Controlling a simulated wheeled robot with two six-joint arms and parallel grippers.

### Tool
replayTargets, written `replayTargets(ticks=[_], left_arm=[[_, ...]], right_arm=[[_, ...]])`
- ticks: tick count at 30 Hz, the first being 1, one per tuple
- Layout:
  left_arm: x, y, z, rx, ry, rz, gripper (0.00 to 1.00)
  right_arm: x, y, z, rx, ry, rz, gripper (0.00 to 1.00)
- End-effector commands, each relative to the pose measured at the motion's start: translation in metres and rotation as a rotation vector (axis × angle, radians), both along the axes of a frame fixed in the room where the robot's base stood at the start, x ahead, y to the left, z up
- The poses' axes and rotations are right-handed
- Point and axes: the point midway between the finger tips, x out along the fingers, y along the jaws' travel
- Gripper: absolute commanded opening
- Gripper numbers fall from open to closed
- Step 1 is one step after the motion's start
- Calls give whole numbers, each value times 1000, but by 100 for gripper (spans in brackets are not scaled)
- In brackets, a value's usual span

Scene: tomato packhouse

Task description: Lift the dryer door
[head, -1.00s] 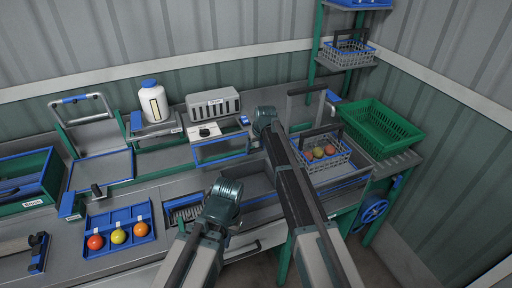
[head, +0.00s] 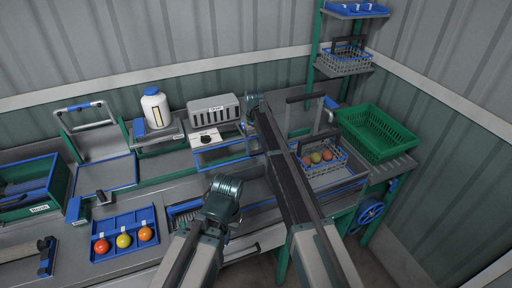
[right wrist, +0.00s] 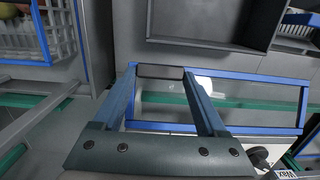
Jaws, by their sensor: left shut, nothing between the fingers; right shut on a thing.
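The dryer door, a clear panel in a blue frame (head: 222,158), lies in front of the knobbed unit in the middle of the bench. It fills the middle right of the right wrist view (right wrist: 235,131). My right gripper (right wrist: 160,76) is shut on the door's dark handle (right wrist: 160,71) at the panel's end. In the head view its arm reaches over the bench and the wrist (head: 254,106) is beside the door's right end. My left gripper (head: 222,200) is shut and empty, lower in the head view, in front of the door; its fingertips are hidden.
A white bottle (head: 155,107) stands behind left and a grey slotted box (head: 212,110) behind the door. A wire basket (head: 337,170) with fruit and a green crate (head: 375,132) stand right. A blue tray (head: 123,223) with three fruits lies front left.

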Motion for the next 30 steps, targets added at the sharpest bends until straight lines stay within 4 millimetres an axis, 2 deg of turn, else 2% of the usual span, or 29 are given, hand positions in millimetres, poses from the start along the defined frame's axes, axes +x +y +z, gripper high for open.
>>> replayTargets(ticks=[9, 26, 27, 30], left_arm=[[0, 0, 7, 0, 0, 0, 0], [0, 0, 7, 0, 0, 0, 0], [0, 0, 7, 0, 0, 0, 0], [0, 0, 7, 0, 0, 0, 0]], right_arm=[[2, 1, 10, -40, 125, 0, 0], [1, 1, 13, -47, 151, 0, 0], [1, 1, 13, -47, 150, 0, 80], [1, 1, 13, -47, 150, 0, 98]])
